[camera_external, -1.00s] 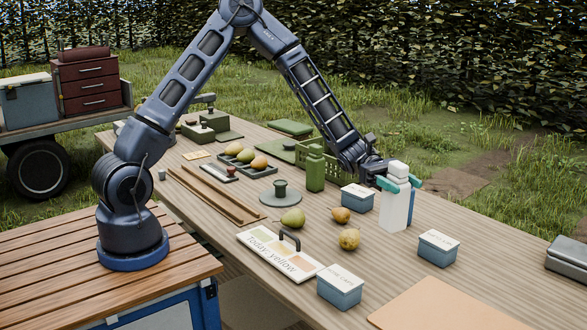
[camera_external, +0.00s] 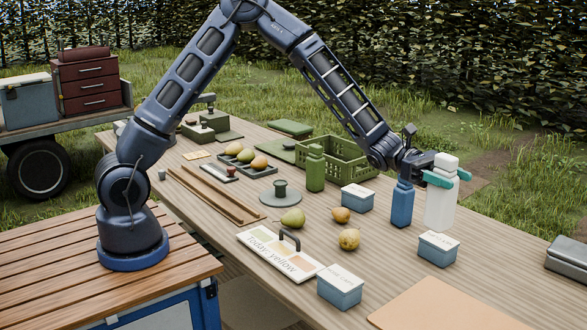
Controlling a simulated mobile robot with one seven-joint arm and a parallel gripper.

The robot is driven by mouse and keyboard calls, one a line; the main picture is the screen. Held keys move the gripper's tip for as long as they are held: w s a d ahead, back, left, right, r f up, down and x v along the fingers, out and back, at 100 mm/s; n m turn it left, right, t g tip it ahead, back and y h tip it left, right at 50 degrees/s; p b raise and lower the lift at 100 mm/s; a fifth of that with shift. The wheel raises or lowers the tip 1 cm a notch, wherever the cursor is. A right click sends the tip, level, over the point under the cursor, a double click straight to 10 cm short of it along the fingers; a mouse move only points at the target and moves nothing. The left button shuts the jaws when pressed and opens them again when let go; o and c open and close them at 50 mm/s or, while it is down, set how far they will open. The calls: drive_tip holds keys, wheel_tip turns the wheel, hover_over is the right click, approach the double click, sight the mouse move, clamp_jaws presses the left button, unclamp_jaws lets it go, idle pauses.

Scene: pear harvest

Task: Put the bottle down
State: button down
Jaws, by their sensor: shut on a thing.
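A white bottle (camera_external: 440,208) with a white cap is upright in my gripper (camera_external: 440,179), whose teal fingers are shut on it just below the cap. The bottle is near the far edge of the wooden table (camera_external: 385,270), to the right of a blue bottle (camera_external: 402,207). I cannot tell whether its base touches the table or hangs just above it. A green bottle (camera_external: 315,170) stands farther left on the table.
A small blue box (camera_external: 438,252) is just in front of the white bottle, and another box (camera_external: 357,200) is left of the blue bottle. Pears (camera_external: 349,239) lie mid-table. A green crate (camera_external: 340,160) stands behind. A flat tan board (camera_external: 440,308) lies at the front right.

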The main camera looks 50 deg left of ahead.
drive_tip(key=s+d+n+t, duration=0.1)
drive_tip(key=s+d+t, duration=0.1)
drive_tip(key=d, duration=0.8)
wheel_tip(320, 180, down, 20)
drive_tip(key=shift+a+r, duration=0.2)
drive_tip(key=shift+a, duration=0.05)
drive_tip(key=shift+w+f, duration=0.1)
drive_tip(key=c, duration=0.6)
unclamp_jaws()
